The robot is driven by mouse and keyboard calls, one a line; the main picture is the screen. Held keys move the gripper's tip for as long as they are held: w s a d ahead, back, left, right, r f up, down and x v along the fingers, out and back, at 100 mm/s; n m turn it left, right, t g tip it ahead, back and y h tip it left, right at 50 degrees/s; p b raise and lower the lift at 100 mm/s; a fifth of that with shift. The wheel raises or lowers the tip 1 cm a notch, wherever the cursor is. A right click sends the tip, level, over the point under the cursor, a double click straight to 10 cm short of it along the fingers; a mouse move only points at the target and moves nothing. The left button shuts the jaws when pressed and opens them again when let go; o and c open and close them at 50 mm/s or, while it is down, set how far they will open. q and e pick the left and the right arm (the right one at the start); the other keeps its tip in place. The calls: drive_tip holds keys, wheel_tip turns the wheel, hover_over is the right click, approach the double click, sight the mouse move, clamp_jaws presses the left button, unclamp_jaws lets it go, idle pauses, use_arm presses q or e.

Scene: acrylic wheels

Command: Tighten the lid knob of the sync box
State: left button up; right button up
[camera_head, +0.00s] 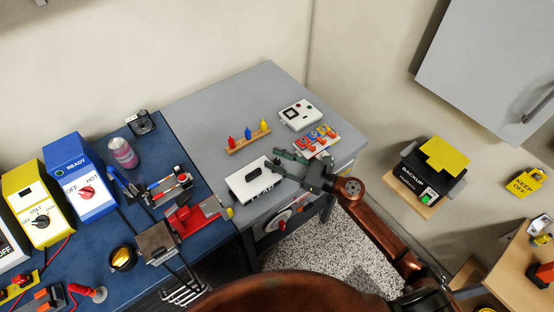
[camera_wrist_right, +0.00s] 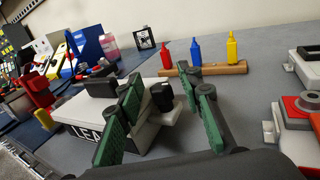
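A white box (camera_head: 249,185) with a black handle (camera_head: 252,173) on top sits on the grey bench. In the right wrist view the white box (camera_wrist_right: 75,110) shows part of a label, "LEA", and a black knob (camera_wrist_right: 162,96) at its right end. No label reading "sync" is legible, so I cannot tell whether this is the sync box. My right gripper (camera_head: 276,160) is at the right end of this box. In the wrist view its green-padded fingers (camera_wrist_right: 162,82) are apart, with the knob seen between them; I cannot tell whether they touch it. My left gripper is not in view.
Behind the box stands a wooden rack (camera_head: 248,143) with red, blue and yellow pegs. A white device (camera_head: 299,114) and a tray with red parts (camera_head: 316,140) lie to the right. The blue bench (camera_head: 150,205) at left is crowded. Grey bench space behind the rack is clear.

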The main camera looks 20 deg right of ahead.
clamp_jaws()
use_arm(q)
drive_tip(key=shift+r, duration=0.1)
use_arm(e)
drive_tip(key=m+t+h+p, duration=0.1)
drive_tip(key=m+h+p, duration=0.1)
drive_tip(key=t+h+p, duration=0.1)
drive_tip(key=shift+r+m+t+p, duration=0.25)
drive_tip(key=shift+m+t+p, duration=0.05)
drive_tip(key=shift+m+p, duration=0.1)
drive_tip(key=shift+f+h, duration=0.2)
drive_tip(key=shift+h, duration=0.3)
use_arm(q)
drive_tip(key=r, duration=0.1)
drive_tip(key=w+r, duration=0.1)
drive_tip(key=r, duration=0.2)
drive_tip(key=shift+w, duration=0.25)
use_arm(e)
drive_tip(key=shift+m+t, duration=0.3)
drive_tip(key=shift+o, duration=0.7)
unclamp_jaws()
